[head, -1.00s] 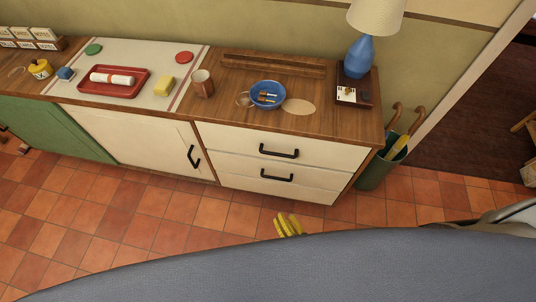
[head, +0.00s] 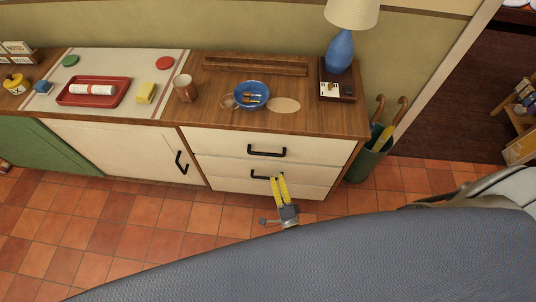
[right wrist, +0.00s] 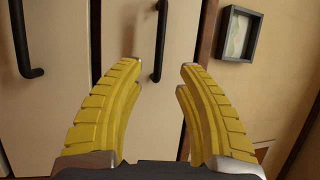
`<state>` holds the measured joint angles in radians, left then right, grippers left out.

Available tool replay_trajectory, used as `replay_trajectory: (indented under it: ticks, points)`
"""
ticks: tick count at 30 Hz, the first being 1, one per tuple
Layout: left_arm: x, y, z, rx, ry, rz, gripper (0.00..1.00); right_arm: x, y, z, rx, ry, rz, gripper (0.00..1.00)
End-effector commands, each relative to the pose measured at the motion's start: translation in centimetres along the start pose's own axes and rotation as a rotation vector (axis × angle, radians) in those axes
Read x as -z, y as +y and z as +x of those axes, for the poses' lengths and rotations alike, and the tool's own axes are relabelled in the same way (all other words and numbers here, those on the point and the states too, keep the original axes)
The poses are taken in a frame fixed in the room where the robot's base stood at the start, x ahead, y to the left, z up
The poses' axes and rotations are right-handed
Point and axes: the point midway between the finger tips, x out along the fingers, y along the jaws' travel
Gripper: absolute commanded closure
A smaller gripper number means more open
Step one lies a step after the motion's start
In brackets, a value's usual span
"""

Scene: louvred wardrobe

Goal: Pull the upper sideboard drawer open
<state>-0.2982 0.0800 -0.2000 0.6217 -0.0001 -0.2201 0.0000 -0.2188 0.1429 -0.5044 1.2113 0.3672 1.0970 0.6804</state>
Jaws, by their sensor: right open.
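The sideboard's upper drawer (head: 220,142) is shut, with a cream front and a black bar handle (head: 267,151). The lower drawer (head: 222,170) is also shut; its black handle (head: 258,177) is partly covered by my right gripper. My right gripper (head: 279,178) has yellow ribbed fingers and is open and empty in front of the drawers. In the right wrist view the picture is turned sideways. The upper handle (right wrist: 161,40) shows beyond and between the open fingertips (right wrist: 161,62), apart from them. The lower handle (right wrist: 22,40) is at the left. My left gripper is not in view.
On the sideboard top stand a blue bowl (head: 251,96), a mug (head: 185,89), a red tray (head: 72,98) and a blue lamp (head: 340,52). A green umbrella stand (head: 362,162) is right of the sideboard. Bare tiled floor (head: 150,212) lies in front.

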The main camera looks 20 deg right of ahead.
Motion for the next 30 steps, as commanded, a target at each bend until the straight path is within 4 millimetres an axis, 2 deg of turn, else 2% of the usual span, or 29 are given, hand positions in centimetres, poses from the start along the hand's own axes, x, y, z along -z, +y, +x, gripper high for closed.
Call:
replay_trajectory:
  ticks: [6, 15, 21, 30]
  points:
    - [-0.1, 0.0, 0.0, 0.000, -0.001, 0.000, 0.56, 0.0, 0.0, 4.2, 0.002, 0.000, 0.000, 0.64]
    - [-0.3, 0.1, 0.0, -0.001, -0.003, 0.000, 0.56, 0.0, 0.0, 8.7, 0.001, -0.001, -0.002, 0.64]
    - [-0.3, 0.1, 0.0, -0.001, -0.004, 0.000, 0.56, 0.0, 0.1, 10.4, -0.001, -0.001, -0.002, 0.64]
    - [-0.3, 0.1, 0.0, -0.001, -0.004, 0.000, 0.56, 0.0, 0.1, 11.2, -0.001, -0.001, -0.001, 0.64]
